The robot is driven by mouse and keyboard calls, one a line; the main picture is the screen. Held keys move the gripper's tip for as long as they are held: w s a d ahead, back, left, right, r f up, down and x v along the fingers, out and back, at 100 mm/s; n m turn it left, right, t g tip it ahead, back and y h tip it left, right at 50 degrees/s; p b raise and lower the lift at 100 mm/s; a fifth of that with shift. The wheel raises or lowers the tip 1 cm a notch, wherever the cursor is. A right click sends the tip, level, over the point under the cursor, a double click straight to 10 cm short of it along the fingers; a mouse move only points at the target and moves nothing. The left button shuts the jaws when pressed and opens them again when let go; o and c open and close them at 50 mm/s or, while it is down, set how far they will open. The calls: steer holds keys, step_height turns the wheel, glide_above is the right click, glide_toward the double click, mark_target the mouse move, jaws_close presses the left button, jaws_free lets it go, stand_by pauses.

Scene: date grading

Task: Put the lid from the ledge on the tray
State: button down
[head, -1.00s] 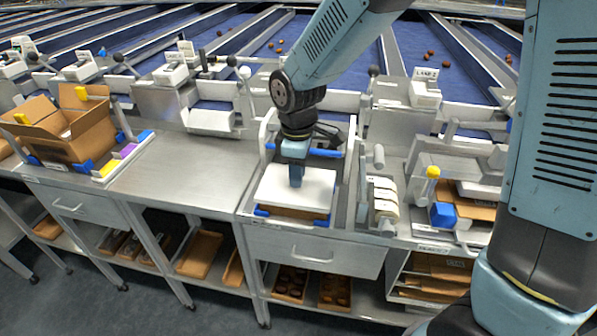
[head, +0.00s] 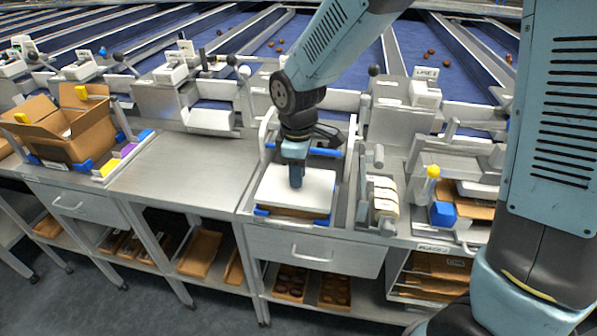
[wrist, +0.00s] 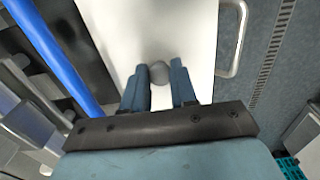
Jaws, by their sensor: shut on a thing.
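The lid (head: 310,186) is a flat white panel with a round grey knob (wrist: 156,72), which shows in the wrist view between my fingers. It lies over the brown tray (head: 293,214), whose front edge shows below it, inside the blue-cornered holder on the bench. My gripper (head: 295,180) points down at the middle of the lid and is shut on its knob. In the wrist view, my gripper (wrist: 162,85) has a finger on each side of the knob. The lid looks level; the frames do not show whether it fully touches the tray rim all round.
A blue bar (head: 315,152) runs behind the lid. Label rolls (head: 384,200) stand close on the right, beside a blue block (head: 443,214). An open cardboard box (head: 75,140) stands at far left. The steel bench top (head: 185,168) left of the lid is clear.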

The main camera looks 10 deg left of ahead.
steer(key=shift+f, duration=0.55)
stand_by(0.4)
steer(key=c, duration=0.8)
jaws_free()
steer(key=shift+o, duration=0.3)
steer(key=o, duration=0.3)
steer(key=shift+r, duration=0.15)
steer(key=shift+r, duration=3.4)
